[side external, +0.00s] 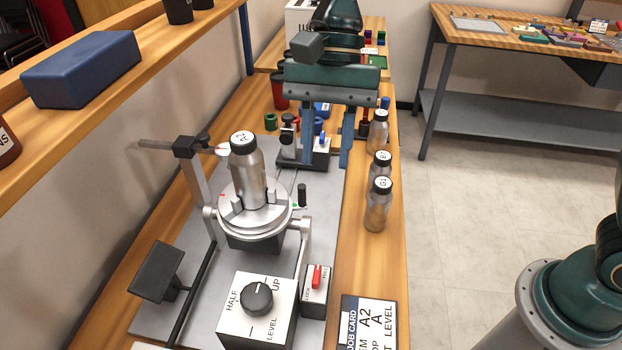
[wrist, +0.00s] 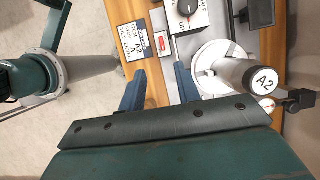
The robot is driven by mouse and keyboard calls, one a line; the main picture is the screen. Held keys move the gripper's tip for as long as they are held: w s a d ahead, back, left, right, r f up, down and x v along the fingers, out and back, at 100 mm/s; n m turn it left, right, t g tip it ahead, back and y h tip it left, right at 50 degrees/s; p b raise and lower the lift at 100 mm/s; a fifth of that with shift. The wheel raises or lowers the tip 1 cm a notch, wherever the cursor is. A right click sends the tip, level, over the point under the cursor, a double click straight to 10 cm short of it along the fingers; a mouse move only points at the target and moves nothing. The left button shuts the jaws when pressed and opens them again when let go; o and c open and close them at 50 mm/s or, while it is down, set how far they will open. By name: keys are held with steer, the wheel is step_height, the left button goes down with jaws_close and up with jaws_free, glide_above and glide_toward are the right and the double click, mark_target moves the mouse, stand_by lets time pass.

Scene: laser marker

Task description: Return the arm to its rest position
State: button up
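My gripper (side external: 326,150) is open and empty. Its two blue fingers point down over the bench beyond the fixture, near the row of bottles. In the wrist view my gripper (wrist: 158,88) shows the fingers spread with nothing between them. The metal bottle with a black cap marked A2 (side external: 247,175) stands on the round fixture (side external: 262,226), apart from my gripper. It also shows in the wrist view (wrist: 262,80), to the right of the fingers.
Several capped bottles stand along the bench's right side, including one marked G1 (side external: 377,207). In front are the dial box (side external: 240,318), red switch (side external: 317,275) and job card (side external: 368,325). A slim upright post (side external: 198,190) stands left of the fixture. A shelf (side external: 60,150) overhangs the left.

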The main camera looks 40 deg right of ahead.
steer(key=shift+d+r, duration=0.1)
steer(key=s+d+r+n+t, duration=0.2)
steer(key=s+d+r, duration=0.1)
steer(key=d, duration=0.3)
steer(key=s+d+r+n+t, duration=0.2)
steer(key=s+d+n+t, duration=0.1)
steer(key=d, duration=0.3)
steer(key=s+d+f+n+t+h, duration=0.3)
steer(key=s+d+n, duration=0.1)
steer(key=s+d, duration=0.6)
steer(key=shift+s+d+f+t, duration=0.15)
steer(key=shift+d+t, duration=0.15)
steer(key=shift+d, duration=0.75)
steer(key=shift+o, duration=0.5)
